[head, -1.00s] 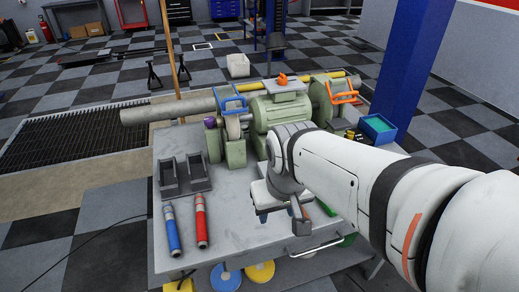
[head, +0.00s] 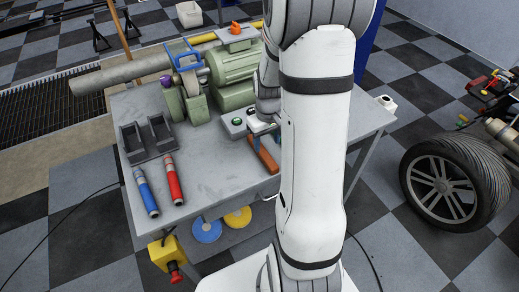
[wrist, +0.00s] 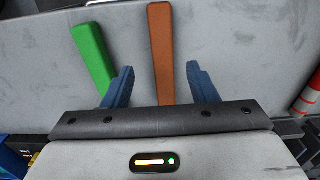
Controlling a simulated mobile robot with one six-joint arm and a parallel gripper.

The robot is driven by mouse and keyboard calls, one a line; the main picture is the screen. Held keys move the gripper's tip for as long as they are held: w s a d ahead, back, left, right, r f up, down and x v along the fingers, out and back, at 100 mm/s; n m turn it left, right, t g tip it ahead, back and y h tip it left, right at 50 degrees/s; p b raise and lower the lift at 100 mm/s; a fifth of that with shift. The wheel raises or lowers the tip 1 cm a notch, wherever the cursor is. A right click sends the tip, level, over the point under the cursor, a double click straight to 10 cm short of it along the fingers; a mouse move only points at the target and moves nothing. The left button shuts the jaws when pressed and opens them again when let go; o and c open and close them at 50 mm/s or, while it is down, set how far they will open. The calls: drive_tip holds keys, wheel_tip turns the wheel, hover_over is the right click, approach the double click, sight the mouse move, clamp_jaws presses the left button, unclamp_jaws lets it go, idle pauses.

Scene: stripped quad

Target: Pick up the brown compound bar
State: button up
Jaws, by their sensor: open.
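The brown compound bar (head: 264,155) lies on the grey bench near its front edge, partly hidden by my arm in the head view. In the wrist view the brown compound bar (wrist: 161,50) runs lengthwise between the two blue fingers of my gripper (wrist: 160,76). The fingers are spread wide, with a gap on each side of the bar. Its near end is hidden behind the gripper body. A green bar (wrist: 91,55) lies to its left, just outside the left finger. In the head view my gripper (head: 262,131) is over the bar's far part; its fingertips are hard to make out.
A blue tube (head: 145,191) and a red tube (head: 173,180) lie left on the bench, near a black two-slot holder (head: 146,140). A green grinder (head: 231,72) stands behind. A wheel (head: 445,180) stands right. Bare bench lies between the tubes and the bar.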

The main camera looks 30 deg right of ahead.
sight(266, 155)
drive_tip(key=f, duration=0.6)
drive_tip(key=shift+s+a+f+p, duration=0.1)
drive_tip(key=shift+a+f+p, duration=0.1)
drive_tip(key=shift+p, duration=0.15)
drive_tip(key=shift+c, duration=0.5)
drive_tip(key=c, duration=1)
